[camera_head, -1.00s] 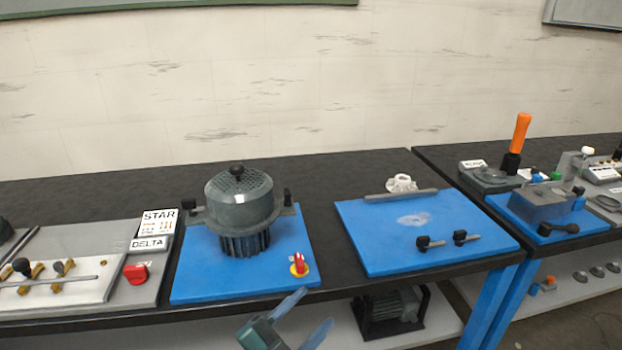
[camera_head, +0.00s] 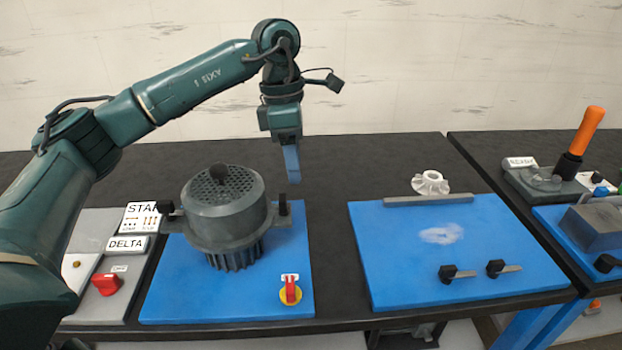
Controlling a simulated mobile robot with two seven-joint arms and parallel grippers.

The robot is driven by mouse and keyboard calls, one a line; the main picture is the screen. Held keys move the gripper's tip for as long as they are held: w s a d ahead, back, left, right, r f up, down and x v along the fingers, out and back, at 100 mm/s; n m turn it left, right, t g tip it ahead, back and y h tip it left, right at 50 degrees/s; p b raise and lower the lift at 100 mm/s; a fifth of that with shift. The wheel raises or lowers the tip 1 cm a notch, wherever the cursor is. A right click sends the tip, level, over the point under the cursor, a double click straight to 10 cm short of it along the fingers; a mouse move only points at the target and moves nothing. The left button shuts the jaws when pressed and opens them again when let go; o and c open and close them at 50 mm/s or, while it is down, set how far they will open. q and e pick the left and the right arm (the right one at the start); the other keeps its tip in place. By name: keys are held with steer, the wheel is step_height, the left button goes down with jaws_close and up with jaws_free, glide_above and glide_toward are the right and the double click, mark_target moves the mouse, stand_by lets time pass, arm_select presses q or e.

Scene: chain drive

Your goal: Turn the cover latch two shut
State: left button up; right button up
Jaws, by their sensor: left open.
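A grey domed cover (camera_head: 225,195) with a mesh top and black knob sits on a finned motor body (camera_head: 236,257) on the left blue board. A black-topped latch (camera_head: 284,205) stands at the cover's right side and another (camera_head: 166,208) at its left. Both look upright; I cannot tell which is latch two. My left gripper (camera_head: 292,178) points down above and behind the right latch in the picture, apart from it. It is open and empty, seen nearly edge-on, so its fingers overlap. My right gripper is out of view.
A red-and-yellow switch (camera_head: 290,290) is at the board's front right. Another blue board (camera_head: 400,265) to the right holds two black-knobbed pins (camera_head: 448,273). A white part (camera_head: 430,183) lies behind it. The dark tabletop (camera_head: 330,230) between the boards is clear.

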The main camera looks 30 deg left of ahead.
mark_target(282, 197)
arm_select(q)
steer(key=w+a+r+y, duration=0.1)
steer(key=a+r+y, duration=0.1)
steer(key=a+r, duration=0.15)
step_height(282, 197, down, 14)
steer(key=shift+w+r+p, duration=0.1)
steer(key=shift+r+p, duration=0.05)
steer(key=shift+p, duration=0.9)
steer(key=shift+c, duration=0.4)
steer(key=c, duration=0.9)
